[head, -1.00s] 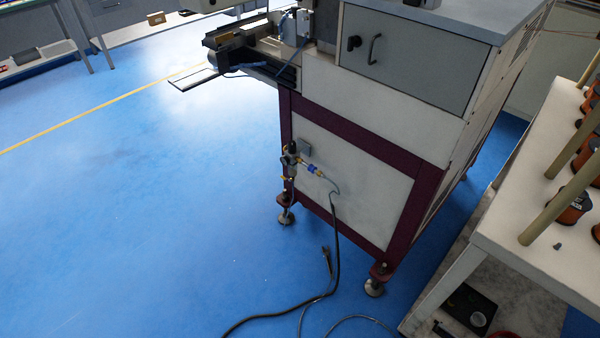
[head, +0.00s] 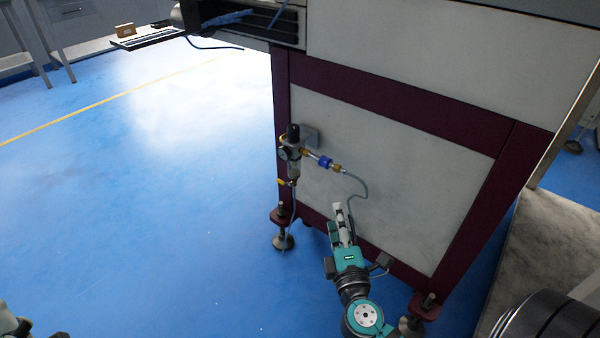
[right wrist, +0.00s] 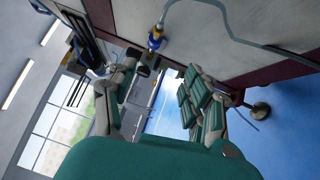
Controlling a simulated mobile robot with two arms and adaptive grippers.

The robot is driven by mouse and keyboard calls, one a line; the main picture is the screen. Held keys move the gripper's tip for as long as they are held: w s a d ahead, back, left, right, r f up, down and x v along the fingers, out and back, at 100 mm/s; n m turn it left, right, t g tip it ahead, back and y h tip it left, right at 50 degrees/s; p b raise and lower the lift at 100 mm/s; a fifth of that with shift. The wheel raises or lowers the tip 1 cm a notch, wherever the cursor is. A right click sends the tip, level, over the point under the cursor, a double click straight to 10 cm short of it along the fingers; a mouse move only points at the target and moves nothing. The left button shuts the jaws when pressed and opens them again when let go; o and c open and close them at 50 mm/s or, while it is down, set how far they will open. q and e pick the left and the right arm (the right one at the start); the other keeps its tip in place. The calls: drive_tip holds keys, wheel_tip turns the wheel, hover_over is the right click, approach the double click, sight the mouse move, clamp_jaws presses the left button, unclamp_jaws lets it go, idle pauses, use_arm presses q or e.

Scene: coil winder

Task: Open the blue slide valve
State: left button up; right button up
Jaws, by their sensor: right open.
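The blue slide valve (head: 324,162) sits between brass fittings on a short air line at the machine's side panel. It also shows in the right wrist view (right wrist: 155,40), beyond the fingers near the top. My right gripper (head: 341,212) is below and slightly right of the valve in the head view, apart from it. In the right wrist view the fingers of the right gripper (right wrist: 160,80) are spread, with nothing between them. A small piece of my left arm or gripper shows at the bottom left corner of the head view; its fingers cannot be made out.
A regulator (head: 293,150) with a black knob and gauge stands left of the valve. A thin hose (head: 362,184) curves from the valve's right end towards the panel (head: 410,170). Machine feet stand below. The blue floor (head: 150,230) to the left is clear.

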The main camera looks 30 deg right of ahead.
sight(327, 167)
drive_tip(key=x, duration=1.1)
drive_tip(key=r+x, duration=0.1)
drive_tip(key=x, duration=0.5)
drive_tip(key=shift+w, duration=0.2)
clamp_jaws()
